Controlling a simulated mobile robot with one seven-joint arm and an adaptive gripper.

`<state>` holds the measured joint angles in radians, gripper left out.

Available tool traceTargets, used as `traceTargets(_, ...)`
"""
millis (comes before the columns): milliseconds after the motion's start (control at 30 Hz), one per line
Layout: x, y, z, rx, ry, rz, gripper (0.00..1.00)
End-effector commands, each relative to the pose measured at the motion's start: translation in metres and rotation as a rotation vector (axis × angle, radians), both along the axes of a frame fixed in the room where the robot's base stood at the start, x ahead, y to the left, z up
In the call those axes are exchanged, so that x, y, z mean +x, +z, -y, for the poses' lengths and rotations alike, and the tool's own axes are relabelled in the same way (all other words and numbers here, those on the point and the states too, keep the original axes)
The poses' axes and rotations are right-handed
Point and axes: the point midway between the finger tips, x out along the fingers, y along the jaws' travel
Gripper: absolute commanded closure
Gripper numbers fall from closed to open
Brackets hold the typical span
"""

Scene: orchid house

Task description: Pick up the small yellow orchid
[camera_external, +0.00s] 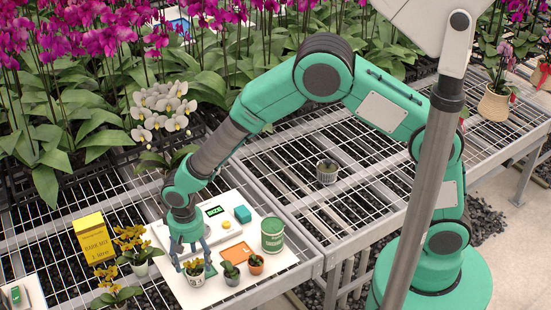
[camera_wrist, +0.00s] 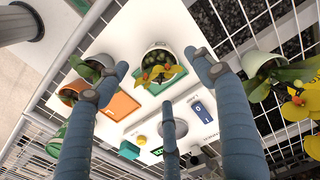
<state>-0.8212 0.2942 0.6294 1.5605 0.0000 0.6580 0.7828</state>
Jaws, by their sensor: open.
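The small yellow orchid stands upright in a white pot marked 0.3 (camera_external: 195,279) at the front of the white board (camera_external: 180,288). In the wrist view its yellow flower (camera_wrist: 162,74) shows over the white pot, with dark bark inside. My gripper (camera_external: 193,262) points down over this pot, open. In the wrist view its three blue fingers (camera_wrist: 160,84) are spread around the flower, two at the sides and one below. Nothing is held. In the outside view the fingers partly cover the plant, and I cannot tell whether they touch it.
Two small potted plants (camera_external: 231,274) (camera_external: 256,265) stand close on the right, with a green can (camera_external: 272,235) behind. Larger yellow orchids (camera_external: 131,240) (camera_external: 107,276) and a yellow box (camera_external: 93,239) stand on the left. A teal block (camera_external: 242,214) and an orange card (camera_external: 236,252) lie on the board.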

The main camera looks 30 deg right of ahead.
Motion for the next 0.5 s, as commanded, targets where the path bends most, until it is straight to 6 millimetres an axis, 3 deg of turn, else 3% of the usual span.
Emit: traceTargets(500,0.0,-0.0087,-0.0003,0.0,0.0,0.0,0.32)
